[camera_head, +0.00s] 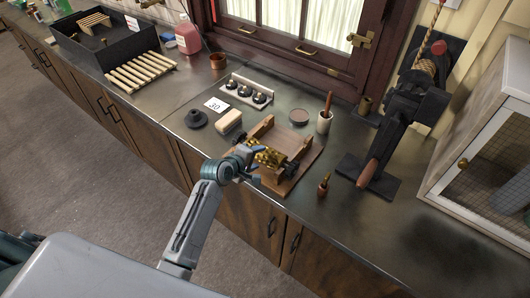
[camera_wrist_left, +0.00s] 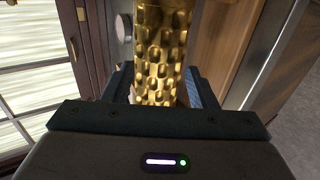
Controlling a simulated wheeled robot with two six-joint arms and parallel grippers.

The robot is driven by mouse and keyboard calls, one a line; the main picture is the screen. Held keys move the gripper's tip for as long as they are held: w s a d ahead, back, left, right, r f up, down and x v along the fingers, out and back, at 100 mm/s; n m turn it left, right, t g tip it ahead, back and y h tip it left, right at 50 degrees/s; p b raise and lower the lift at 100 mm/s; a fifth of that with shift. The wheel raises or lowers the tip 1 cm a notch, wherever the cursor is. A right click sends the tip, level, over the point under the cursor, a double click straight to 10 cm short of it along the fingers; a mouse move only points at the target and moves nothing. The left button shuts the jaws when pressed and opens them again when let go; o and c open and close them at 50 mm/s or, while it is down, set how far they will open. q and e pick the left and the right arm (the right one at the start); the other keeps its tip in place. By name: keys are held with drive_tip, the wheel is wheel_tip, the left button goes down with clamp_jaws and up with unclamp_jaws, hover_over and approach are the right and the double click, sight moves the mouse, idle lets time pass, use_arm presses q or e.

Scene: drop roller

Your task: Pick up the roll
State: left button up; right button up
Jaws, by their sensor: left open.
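The roll (camera_head: 268,156) is a gold, bumpy cylinder resting in a wooden stand (camera_head: 285,184) on the counter. In the left wrist view the roll (camera_wrist_left: 161,50) runs upright through the picture, its surface covered in raised lumps. My left gripper (camera_head: 250,159) is at the near-left end of the roll. In the wrist view the open jaws (camera_wrist_left: 161,88) stand on either side of the roll, with its near end hidden behind the gripper body. I cannot tell whether either finger touches it. My right gripper is not in view.
A dark press-like machine (camera_head: 420,100) stands to the right. Bare counter is at front right.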

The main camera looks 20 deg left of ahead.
sight(261, 155)
use_arm(q)
drive_tip(key=shift+w+f, duration=0.1)
drive_tip(key=shift+w, duration=0.1)
drive_tip(key=shift+w+d+f+p, duration=0.15)
drive_tip(key=shift+w+p, duration=0.35)
drive_tip(key=shift+p, duration=0.05)
drive_tip(key=p+x, duration=0.1)
drive_tip(key=x, duration=0.2)
drive_tip(key=shift+w+d+f, duration=0.1)
drive_tip(key=shift+w+f, duration=0.35)
drive_tip(key=shift+s, duration=0.1)
drive_tip(key=shift+c, duration=0.2)
drive_tip(key=c, duration=1.1)
drive_tip(key=shift+r, duration=0.25)
